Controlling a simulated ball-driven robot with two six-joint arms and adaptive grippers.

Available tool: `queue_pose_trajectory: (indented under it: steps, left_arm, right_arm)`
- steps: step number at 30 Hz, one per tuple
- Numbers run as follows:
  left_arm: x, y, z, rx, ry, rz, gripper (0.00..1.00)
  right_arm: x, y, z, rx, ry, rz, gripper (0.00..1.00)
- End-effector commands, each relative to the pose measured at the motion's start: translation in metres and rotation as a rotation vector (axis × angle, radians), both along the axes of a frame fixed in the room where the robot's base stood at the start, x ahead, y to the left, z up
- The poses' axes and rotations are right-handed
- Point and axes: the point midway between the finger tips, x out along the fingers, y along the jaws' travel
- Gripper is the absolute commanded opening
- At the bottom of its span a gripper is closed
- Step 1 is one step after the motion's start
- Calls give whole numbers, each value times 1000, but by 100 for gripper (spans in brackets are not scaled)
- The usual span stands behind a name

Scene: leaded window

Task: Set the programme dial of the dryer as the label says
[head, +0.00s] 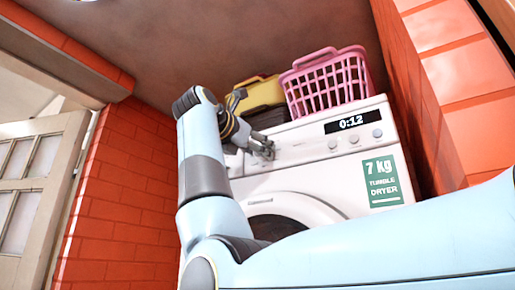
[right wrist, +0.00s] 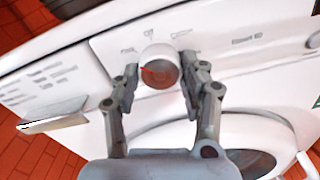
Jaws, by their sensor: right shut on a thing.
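The dryer (head: 320,170) is white and stands against the back wall. Its programme dial (right wrist: 160,65) is a round pale knob on the front panel in the right wrist view, with a red mark on its left side. Small labels are printed around the dial; most are too small to read, and one above it looks like "Off" (right wrist: 149,33). My right gripper (head: 268,149) is at the left of the panel in the head view. In the right wrist view its fingers (right wrist: 158,78) are either side of the dial, shut on it. In the head view the gripper largely hides the dial. My left gripper is out of view.
The dryer's display (head: 352,121) reads 0:12. A green sticker (head: 383,181) says "7 kg tumble dryer". Brick walls (head: 128,180) flank the dryer, and a panelled door (head: 35,185) is at left.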

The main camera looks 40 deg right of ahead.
Motion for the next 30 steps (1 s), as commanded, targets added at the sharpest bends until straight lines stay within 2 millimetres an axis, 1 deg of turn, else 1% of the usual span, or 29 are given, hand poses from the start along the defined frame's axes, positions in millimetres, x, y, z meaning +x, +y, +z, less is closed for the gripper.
queue_pose_trajectory:
  steps: [5,6,10,11,17,20,23,30]
  left_arm:
    - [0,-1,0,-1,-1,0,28]
    - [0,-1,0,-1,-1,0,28]
    - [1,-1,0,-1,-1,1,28]
    - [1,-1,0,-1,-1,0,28]
    - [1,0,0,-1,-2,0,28]
    - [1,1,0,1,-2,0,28]
    - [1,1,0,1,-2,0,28]
    - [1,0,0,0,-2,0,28]
  right_arm:
    - [0,0,0,0,0,0,11]
    - [0,0,0,0,0,0,49]
    - [0,0,0,0,1,0,66]
    - [0,0,0,0,1,0,67]
    - [0,0,0,-1,2,0,67]
    - [-1,4,0,0,1,2,67]
    - [-5,15,0,0,1,4,67]
    - [-21,54,-1,0,1,4,67]
